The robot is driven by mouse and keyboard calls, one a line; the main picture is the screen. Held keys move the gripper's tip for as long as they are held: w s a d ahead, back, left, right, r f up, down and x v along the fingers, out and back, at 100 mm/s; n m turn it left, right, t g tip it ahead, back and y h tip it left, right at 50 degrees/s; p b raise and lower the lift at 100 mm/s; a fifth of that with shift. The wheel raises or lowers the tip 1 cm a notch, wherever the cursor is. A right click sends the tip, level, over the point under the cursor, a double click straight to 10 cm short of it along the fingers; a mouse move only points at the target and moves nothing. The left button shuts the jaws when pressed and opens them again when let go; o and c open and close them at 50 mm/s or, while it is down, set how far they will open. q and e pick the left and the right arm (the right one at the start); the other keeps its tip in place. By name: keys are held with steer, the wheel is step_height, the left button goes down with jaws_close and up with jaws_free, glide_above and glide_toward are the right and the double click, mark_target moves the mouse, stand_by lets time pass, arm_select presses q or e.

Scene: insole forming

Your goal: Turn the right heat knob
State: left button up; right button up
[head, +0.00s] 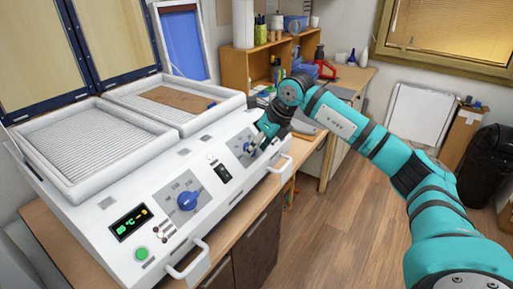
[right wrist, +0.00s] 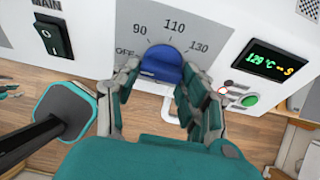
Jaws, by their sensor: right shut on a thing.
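The right heat knob (right wrist: 161,62) is blue and sits on the white front panel of the forming machine. In the right wrist view a dial scale (right wrist: 173,32) around it reads OFF, 90, 110 and 130. My right gripper (right wrist: 160,76) has one finger on each side of the knob and is shut on it. In the head view my right gripper (head: 257,144) covers most of this knob. I cannot make out the knob's pointer mark. A second blue knob (head: 188,200) stands clear on the left dial.
A black rocker switch (head: 223,172) sits between the dials. A lit display (head: 130,222) and green button (head: 141,253) are at the panel's left. White handles (head: 188,262) stick out in front. Ribbed trays (head: 85,150) lie on top. The floor (head: 325,230) beside the machine is open.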

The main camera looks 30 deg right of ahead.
stand_by(0.3)
steer(key=o, duration=1.2)
steer(key=shift+r, duration=0.1)
steer(key=v, duration=1.2)
